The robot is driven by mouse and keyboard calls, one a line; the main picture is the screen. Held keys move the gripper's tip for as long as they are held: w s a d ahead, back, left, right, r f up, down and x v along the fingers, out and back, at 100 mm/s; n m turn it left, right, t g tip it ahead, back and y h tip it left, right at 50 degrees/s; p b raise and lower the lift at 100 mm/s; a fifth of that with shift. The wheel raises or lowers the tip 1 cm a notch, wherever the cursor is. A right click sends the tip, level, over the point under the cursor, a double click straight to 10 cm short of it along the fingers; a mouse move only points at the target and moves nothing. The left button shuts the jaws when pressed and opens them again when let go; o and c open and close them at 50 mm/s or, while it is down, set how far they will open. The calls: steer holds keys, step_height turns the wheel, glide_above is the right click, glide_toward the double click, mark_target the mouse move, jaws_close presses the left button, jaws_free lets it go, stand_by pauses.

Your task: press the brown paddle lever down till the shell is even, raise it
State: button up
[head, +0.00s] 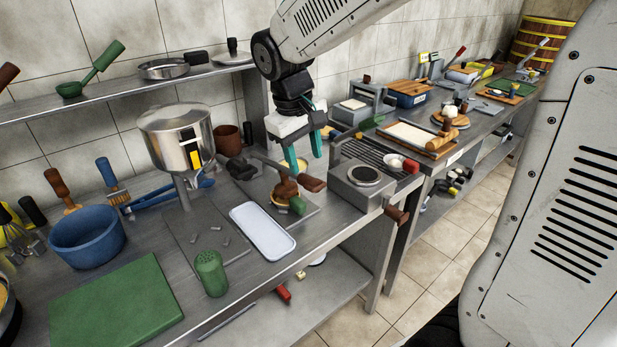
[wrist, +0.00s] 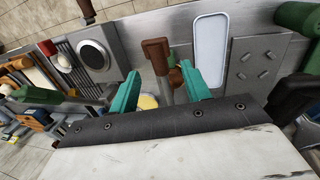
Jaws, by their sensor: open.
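The brown paddle lever (head: 312,184) sticks out from a small press on the near steel counter, its grey bar running back to the left. Below it are a brown rounded part (head: 286,190) and a green knob (head: 298,206). A pale tan rim, perhaps the shell, shows only partly there, so I cannot tell whether it is even. My gripper (head: 303,160) is open and empty, pointing down just above the lever. In the wrist view the brown paddle (wrist: 157,52) lies ahead between the two teal fingers (wrist: 162,85). I cannot tell whether they touch the bar.
A white tray (head: 262,231) lies left of the press. A steel hopper (head: 177,138) stands behind it, and a green shaker (head: 211,273) stands in front. A grill unit (head: 365,176) with a round plate is close on the right. The front counter edge is near.

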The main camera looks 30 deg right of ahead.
mark_target(309, 178)
steer(key=f, duration=0.2)
steer(key=d+f, duration=0.1)
steer(key=f, duration=0.1)
steer(key=w+f, duration=0.1)
steer(key=f, duration=0.2)
steer(key=shift+d, duration=0.25)
